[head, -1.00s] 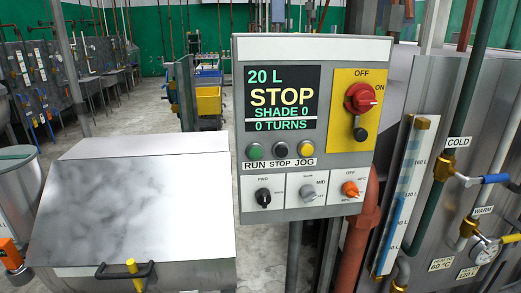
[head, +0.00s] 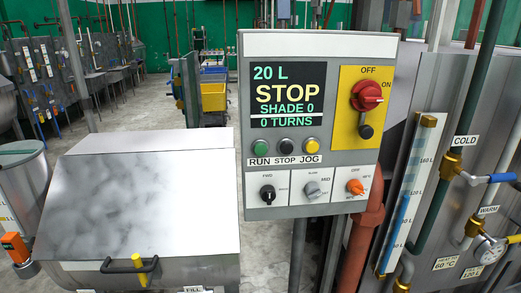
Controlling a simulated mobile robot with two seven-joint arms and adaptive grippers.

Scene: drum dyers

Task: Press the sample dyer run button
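The control panel (head: 316,42) stands upright on a post near the middle of the head view. Its green RUN button (head: 260,147) is at the left of a row, with the black STOP button (head: 286,146) and the yellow JOG button (head: 311,145) beside it. The display (head: 283,96) reads 20 L, STOP, SHADE 0, 0 TURNS. A red rotary switch (head: 367,96) sits on a yellow plate marked OFF and ON. Neither of my grippers shows in the head view.
A metal dyer lid (head: 140,205) with a black and yellow handle (head: 130,265) is at the lower left. Pipes and a blue level gauge (head: 408,195) stand to the right. A rust-red pipe (head: 361,240) runs below the panel. Yellow crates (head: 213,97) are behind.

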